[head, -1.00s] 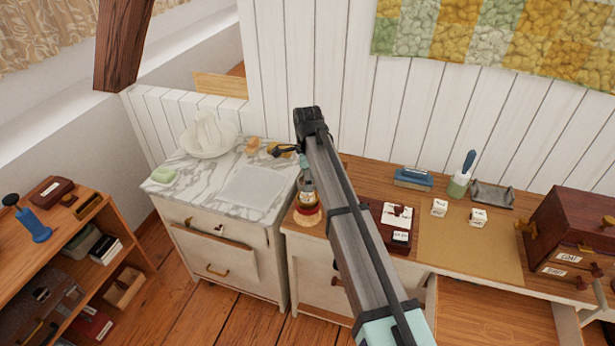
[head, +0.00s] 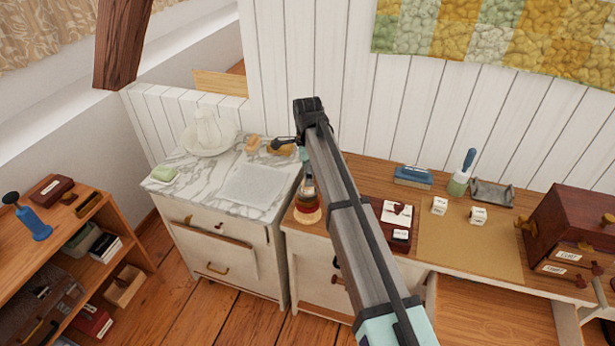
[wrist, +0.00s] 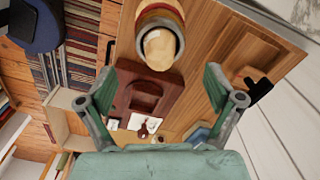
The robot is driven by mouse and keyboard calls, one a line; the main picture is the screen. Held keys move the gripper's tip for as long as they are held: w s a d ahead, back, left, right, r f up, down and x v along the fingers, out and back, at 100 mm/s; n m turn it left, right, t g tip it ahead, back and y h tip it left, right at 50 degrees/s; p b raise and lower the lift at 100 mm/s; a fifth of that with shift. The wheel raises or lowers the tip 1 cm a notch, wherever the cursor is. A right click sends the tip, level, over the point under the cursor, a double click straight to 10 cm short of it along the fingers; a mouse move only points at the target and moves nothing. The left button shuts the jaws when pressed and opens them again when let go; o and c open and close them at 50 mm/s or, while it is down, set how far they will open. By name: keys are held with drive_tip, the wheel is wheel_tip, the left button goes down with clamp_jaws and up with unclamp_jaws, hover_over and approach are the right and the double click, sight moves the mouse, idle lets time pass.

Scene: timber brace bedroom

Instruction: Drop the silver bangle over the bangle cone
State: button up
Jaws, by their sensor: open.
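The bangle cone (head: 307,212) stands on the wooden desk's left end, with red and yellow bands low down. In the wrist view its pale tip (wrist: 159,48) points toward me at the top of the picture. A grey ring, which looks like the silver bangle (wrist: 143,32), sits around the cone above the coloured bands. My gripper (wrist: 160,85) is open, with nothing seen between its teal fingers. It is above the cone and apart from it. In the head view my arm hides most of the gripper.
A marble-topped cabinet (head: 190,185) stands left of the desk, with a white bowl (head: 207,142). The white panelled wall is close behind.

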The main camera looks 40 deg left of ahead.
wheel_tip(320, 180, up, 10)
idle(0.4)
idle(0.4)
